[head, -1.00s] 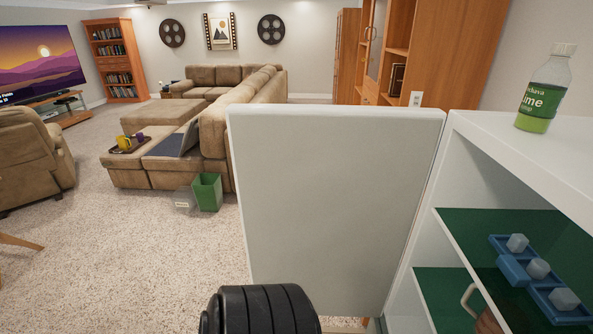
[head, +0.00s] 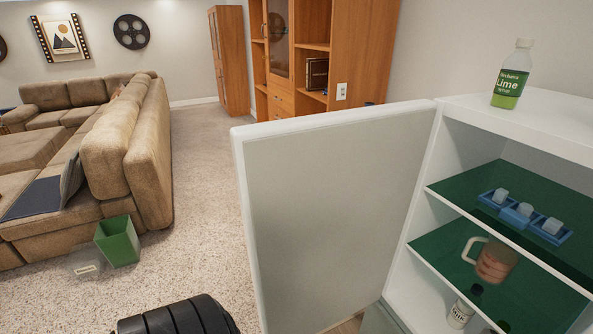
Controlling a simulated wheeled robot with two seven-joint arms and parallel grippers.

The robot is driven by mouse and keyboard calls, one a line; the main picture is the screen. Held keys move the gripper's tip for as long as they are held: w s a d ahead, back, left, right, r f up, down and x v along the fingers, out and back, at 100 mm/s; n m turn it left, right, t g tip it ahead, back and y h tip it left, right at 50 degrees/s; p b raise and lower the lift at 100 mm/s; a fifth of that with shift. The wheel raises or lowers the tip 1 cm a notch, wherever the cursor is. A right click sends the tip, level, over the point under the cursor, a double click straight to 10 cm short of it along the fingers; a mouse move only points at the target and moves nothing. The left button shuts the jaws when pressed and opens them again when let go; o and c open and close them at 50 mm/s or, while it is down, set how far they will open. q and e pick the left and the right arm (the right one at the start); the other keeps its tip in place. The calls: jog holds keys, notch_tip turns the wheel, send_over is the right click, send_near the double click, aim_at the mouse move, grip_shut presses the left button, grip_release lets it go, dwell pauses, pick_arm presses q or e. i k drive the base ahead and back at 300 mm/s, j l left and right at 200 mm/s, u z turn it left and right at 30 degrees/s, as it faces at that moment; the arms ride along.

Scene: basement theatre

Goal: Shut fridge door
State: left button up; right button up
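The white fridge door (head: 335,215) stands open in the middle of the head view, hinged on the left side of the white fridge (head: 425,185). Its inner face is turned toward me. The fridge has green glass shelves holding a blue ice tray (head: 522,213) with pale cubes, a brown mug (head: 495,261) and a white bottle (head: 460,313). A black ribbed part of my arm (head: 178,318) shows at the bottom edge, left of the door and apart from it in the picture. Neither gripper's fingers are in view.
A bottle with a green lime label (head: 510,75) stands on top of the fridge. A green bin (head: 118,241) sits on the carpet beside the tan sofa (head: 125,145). Wooden cabinets (head: 330,55) stand behind the door. Carpet between sofa and door is clear.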

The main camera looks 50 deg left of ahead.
aim_at(325, 198)
jog(key=k+j+z, duration=0.1)
jog(key=j, duration=0.3)
jog(key=k+j+z, duration=0.15)
jog(key=j, duration=0.3)
jog(key=k+j+z, duration=0.1)
jog(key=j, duration=0.3)
jog(key=k+j+z, duration=0.1)
jog(key=j, duration=0.3)
jog(key=k+j+z, duration=0.15)
jog(key=j, duration=0.25)
jog(key=i+j, duration=0.15)
jog(key=j, duration=0.15)
jog(key=i+j+z, duration=0.15)
jog(key=j, duration=0.15)
jog(key=i+j, duration=0.1)
jog(key=j, duration=0.2)
jog(key=i+j+z, duration=0.15)
jog(key=j, duration=0.15)
